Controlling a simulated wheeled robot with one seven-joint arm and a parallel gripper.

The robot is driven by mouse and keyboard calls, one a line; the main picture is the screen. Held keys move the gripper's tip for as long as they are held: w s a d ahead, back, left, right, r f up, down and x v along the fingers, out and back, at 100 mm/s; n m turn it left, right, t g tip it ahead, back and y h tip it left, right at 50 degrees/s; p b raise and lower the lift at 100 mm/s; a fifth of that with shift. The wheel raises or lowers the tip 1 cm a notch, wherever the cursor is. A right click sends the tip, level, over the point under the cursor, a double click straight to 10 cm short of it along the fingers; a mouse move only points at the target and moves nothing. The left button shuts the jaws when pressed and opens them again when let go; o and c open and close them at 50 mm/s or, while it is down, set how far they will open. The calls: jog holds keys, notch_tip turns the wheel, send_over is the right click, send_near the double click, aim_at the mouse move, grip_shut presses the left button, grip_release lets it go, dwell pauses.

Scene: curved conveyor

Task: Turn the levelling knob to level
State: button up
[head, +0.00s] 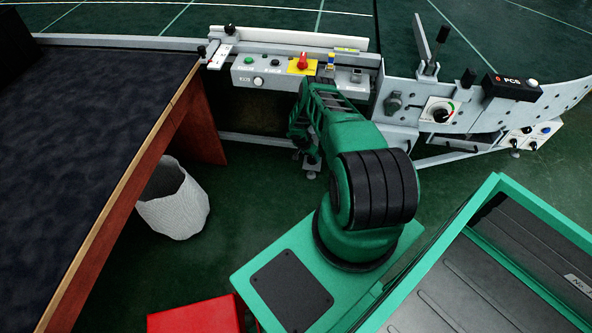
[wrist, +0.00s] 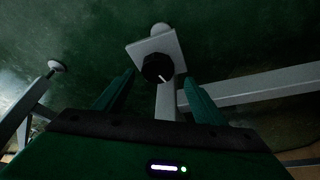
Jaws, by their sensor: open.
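A black round knob (wrist: 157,68) with a white pointer line sits on a light grey plate (wrist: 172,45) fixed to a grey leg in the wrist view. The pointer slants toward the lower right. I take this for the levelling knob; no level mark can be made out on the plate. My gripper (wrist: 160,78) is open, its two green fingers apart on the left and right of the knob in the picture. No contact shows, and the remaining distance is hard to judge. In the head view my green arm reaches down at the conveyor's near side.
The conveyor's control panel (head: 262,78) with a red button (head: 302,61) is above my gripper. A dial (head: 440,113) is to the right. A dark table (head: 90,130) and a white basket (head: 175,208) stand left. Grey frame bars (wrist: 250,88) run beside the knob.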

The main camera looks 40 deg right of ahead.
jog(key=s+a, duration=0.2)
jog(key=a, duration=1)
jog(key=shift+s+r, duration=0.25)
